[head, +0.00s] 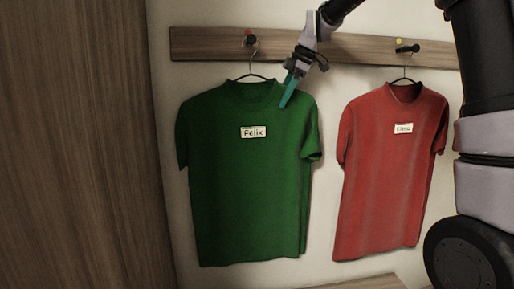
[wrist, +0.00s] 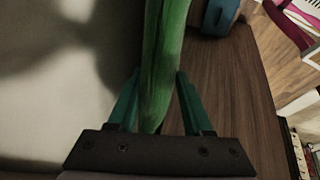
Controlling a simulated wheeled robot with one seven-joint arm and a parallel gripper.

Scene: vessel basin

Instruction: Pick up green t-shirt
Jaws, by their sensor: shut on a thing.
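The green t-shirt (head: 247,185) hangs on a black hanger from a peg of the wooden wall rail, in the head view. It bears a name tag (head: 253,132) that reads "Felix". My gripper (head: 286,100) is at the shirt's right shoulder, pointing down, its teal fingers over the fabric. In the wrist view my gripper (wrist: 159,95) has its two teal fingers on either side of the green shirt (wrist: 162,60), shut on the fabric. The hanger's hook (head: 252,62) is still on the peg.
A red t-shirt (head: 385,190) hangs to the right on the same wooden rail (head: 215,45). A tall wooden panel (head: 75,150) stands at the left. A wooden surface (wrist: 225,85) and a blue thing (wrist: 218,15) show in the wrist view.

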